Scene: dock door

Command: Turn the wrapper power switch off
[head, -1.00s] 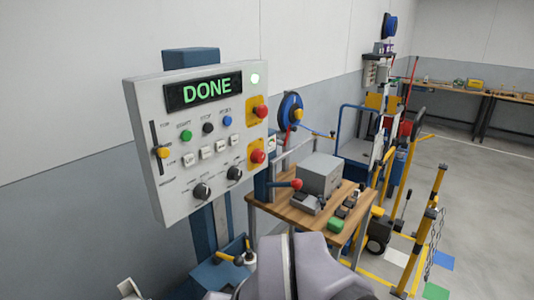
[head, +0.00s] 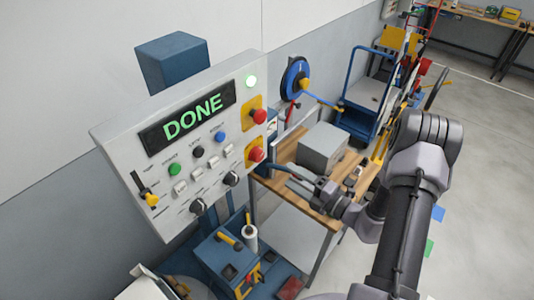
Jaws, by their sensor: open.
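The grey control panel (head: 108,135) stands at left, its display (head: 190,118) reading DONE in green. No readable label tells which control is the power switch. My gripper (head: 292,180) reaches in from the right, open, just right of and below the lower red knob. Contact cannot be told. The red-ball lever at the panel's right side is not visible, perhaps hidden by my gripper.
A wooden-topped table (head: 312,213) with a grey box (head: 322,149) stands behind my gripper. A blue toolbox (head: 224,263) is below the panel. A blue reel (head: 296,78) hangs on the wall. Open floor lies at right.

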